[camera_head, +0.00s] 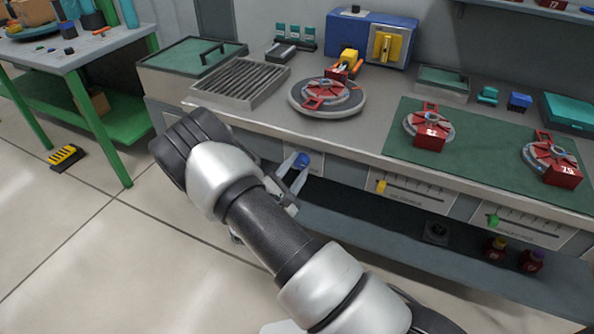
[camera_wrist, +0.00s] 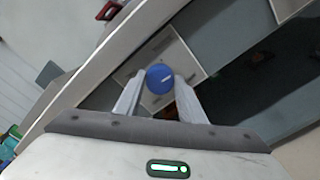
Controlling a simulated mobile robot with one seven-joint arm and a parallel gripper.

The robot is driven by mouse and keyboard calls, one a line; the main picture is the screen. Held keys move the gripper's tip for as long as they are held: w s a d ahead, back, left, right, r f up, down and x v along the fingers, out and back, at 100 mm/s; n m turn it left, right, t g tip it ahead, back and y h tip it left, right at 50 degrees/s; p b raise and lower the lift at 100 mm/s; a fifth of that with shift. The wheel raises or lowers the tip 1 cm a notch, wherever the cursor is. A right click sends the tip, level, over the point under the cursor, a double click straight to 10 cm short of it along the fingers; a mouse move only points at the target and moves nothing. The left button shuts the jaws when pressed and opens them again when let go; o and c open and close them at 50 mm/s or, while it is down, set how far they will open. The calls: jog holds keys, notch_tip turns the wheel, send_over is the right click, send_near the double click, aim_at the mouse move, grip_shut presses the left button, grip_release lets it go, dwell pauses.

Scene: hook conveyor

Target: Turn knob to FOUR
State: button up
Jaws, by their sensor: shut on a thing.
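A round blue knob (camera_head: 302,160) sits on a pale panel on the front of the workbench, below the bench top. In the wrist view the blue knob (camera_wrist: 160,78) lies between the tips of my gripper (camera_wrist: 158,88), with a short white mark on its face. My gripper (camera_head: 293,177) is shut on the knob, one finger on each side. The panel's labels around the knob (camera_wrist: 172,50) are too small and partly hidden to read, so I cannot tell which number the knob points to. My arm hides part of the bench front.
To the right on the bench front are a yellow slider (camera_head: 381,187) and a green slider (camera_head: 493,220). A dark shelf (camera_head: 400,235) runs below. The bench top holds a round turntable (camera_head: 327,112), a green mat (camera_head: 470,155) and a blue box (camera_head: 345,45). Open floor lies left.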

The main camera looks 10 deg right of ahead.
jog(key=m+b, duration=0.2)
jog(key=m, duration=0.1)
jog(key=m+b, duration=0.1)
jog(key=m, duration=0.1)
jog(key=shift+f, duration=0.25)
jog(key=shift+r+m+b, duration=0.1)
jog(key=shift+m+b, duration=0.95)
jog(key=shift+m, duration=0.65)
jog(key=o, duration=1)
jog(key=shift+r, duration=0.1)
jog(key=shift+o, duration=0.2)
jog(key=shift+s, duration=0.1)
jog(key=p+v, duration=0.2)
jog(key=v, duration=1.5)
jog(key=shift+s+a, duration=0.1)
